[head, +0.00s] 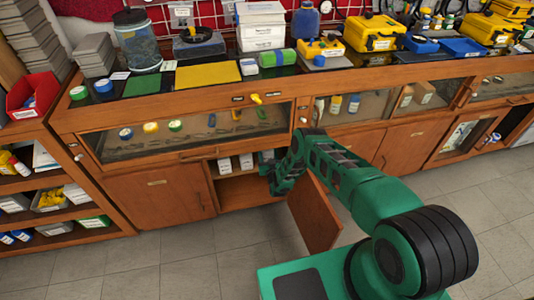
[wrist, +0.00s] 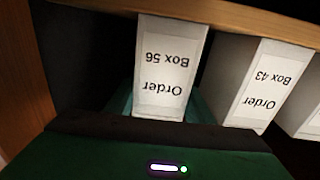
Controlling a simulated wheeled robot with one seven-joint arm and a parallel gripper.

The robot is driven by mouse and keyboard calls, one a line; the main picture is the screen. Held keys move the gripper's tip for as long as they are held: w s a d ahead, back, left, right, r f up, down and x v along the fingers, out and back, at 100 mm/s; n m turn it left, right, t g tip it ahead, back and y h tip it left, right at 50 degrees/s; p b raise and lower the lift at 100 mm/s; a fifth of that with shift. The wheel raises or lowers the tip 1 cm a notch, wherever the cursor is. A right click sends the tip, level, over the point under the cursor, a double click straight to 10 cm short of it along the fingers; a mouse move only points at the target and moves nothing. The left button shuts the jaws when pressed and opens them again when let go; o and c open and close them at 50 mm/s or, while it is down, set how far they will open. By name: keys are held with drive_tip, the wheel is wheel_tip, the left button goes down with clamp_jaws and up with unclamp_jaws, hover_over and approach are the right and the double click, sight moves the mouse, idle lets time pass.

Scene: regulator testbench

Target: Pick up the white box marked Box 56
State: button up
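The white box marked Box 56 (wrist: 163,68) stands in the open cabinet, and its "Order Box 56" label reads upside down in the wrist view. My gripper (head: 268,164) reaches into the right part of the cabinet opening in the head view. In the wrist view its dark palm lies close before the box. Green finger parts show on both sides of the box, mostly hidden behind its front. I cannot tell whether they touch its sides. In the head view my gripper and arm largely hide this box.
A box marked Box 43 (wrist: 266,82) stands beside it with a narrow dark gap, and another white box shows past it. A wooden shelf board (wrist: 235,17) and side panel (wrist: 25,75) bound the space. The open cabinet door (head: 314,214) stands close to my arm.

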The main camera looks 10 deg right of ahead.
drive_tip(key=shift+c, duration=1.4)
drive_tip(key=shift+r, duration=0.1)
